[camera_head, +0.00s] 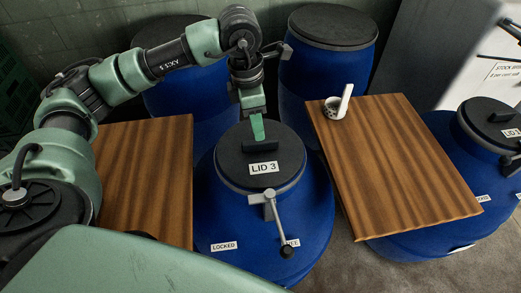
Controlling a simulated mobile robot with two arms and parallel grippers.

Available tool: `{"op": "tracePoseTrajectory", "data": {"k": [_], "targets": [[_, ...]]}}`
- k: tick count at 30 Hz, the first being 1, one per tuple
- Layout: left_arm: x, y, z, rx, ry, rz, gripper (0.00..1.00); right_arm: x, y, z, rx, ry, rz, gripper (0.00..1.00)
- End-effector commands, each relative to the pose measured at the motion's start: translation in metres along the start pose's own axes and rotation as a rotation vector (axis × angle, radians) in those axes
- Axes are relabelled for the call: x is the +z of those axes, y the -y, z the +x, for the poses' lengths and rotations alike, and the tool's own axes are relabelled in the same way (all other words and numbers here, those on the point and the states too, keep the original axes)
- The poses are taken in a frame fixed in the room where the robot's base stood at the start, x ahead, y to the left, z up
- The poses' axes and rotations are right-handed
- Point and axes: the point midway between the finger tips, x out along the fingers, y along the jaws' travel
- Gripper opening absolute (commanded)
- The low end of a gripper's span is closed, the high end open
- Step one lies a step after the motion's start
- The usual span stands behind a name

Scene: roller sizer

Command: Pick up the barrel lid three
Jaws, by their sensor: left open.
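The lid marked LID 3 (232,165) is a black disc on top of the blue barrel (225,222) in the middle. A dark raised block handle (262,146) stands on it. My left gripper (257,130) points down, open, at this handle; I cannot tell whether its fingers touch or straddle it. A grey lever (277,217) hangs from the lid's front rim. Its black knob partly covers the label that reads "EE" (293,242), right of the LOCKED label (224,246). My right gripper is out of view.
Wooden boards lie left (150,180) and right (400,165) of the barrel. The right board holds a small whitish cup-like object (334,107). Two blue barrels stand behind, one with a dark lid (333,24). Another barrel with LID 1 (490,112) is at the right edge.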

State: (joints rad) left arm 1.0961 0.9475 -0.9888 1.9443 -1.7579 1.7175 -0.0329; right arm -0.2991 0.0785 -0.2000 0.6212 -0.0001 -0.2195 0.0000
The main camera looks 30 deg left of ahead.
Motion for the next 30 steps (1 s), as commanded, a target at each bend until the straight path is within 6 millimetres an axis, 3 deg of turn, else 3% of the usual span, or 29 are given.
{"op": "tracePoseTrajectory", "data": {"k": [1,5,14,21,30], "targets": [[-0.001,0.0,0.008,0.001,-0.001,-0.001,0.42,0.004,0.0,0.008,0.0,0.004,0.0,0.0],[-0.002,0.0,0.014,-0.001,-0.002,-0.001,0.42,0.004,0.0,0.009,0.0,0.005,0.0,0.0],[-0.002,-0.001,0.043,-0.004,-0.002,-0.003,0.42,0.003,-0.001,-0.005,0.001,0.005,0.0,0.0],[-0.002,-0.003,0.079,-0.003,-0.002,-0.002,0.42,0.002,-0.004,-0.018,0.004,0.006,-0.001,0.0],[-0.002,-0.004,0.088,-0.001,0.001,0.0,0.42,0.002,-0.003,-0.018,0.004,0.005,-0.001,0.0]]}}
